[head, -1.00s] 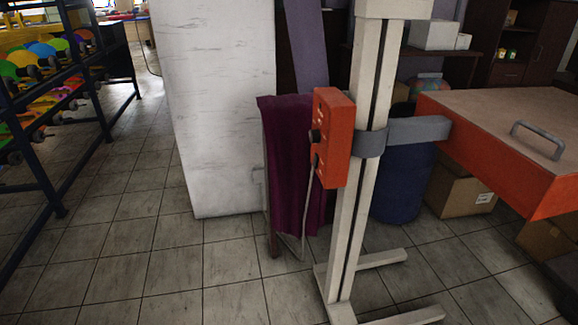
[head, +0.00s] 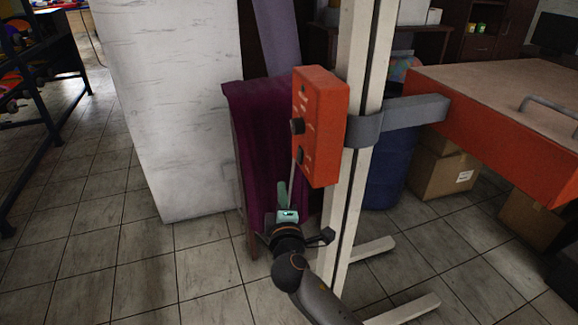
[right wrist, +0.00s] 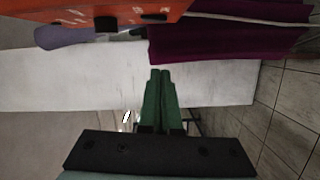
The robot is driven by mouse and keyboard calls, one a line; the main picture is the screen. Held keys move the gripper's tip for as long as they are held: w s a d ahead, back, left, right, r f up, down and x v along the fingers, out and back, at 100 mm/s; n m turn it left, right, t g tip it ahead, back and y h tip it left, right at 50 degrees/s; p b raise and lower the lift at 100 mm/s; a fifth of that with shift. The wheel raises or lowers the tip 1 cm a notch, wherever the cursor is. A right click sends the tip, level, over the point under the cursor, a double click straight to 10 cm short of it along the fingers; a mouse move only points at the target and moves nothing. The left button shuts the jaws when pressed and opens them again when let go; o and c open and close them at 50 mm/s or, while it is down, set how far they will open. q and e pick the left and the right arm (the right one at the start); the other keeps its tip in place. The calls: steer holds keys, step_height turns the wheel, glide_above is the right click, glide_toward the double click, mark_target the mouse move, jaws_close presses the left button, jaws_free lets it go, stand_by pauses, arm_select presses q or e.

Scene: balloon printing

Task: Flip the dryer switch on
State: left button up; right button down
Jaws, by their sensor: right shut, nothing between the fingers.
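The dryer's orange control box (head: 322,125) is mounted on a white upright post. Its side face carries a black knob (head: 297,126) and a dark switch (head: 301,156) below it. My right gripper (head: 283,187) is below and slightly left of the box, pointing up, apart from it. In the right wrist view my green fingers (right wrist: 164,75) are together and hold nothing. The box (right wrist: 95,15) crosses the top of that view, with dark controls on its edge. The switch's setting is too small to tell. My left gripper is not in view.
A maroon cloth (head: 262,140) hangs right behind the box. A white pillar (head: 180,110) stands to the left. The dryer's orange body (head: 500,135) juts out at right, joined by a grey bracket (head: 415,112). Post feet (head: 405,310) reach along the tiled floor, which is open at left.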

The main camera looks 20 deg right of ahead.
mark_target(299, 155)
steer(key=w+d, duration=0.6)
steer(key=w, duration=0.4)
steer(key=shift+f, duration=0.45)
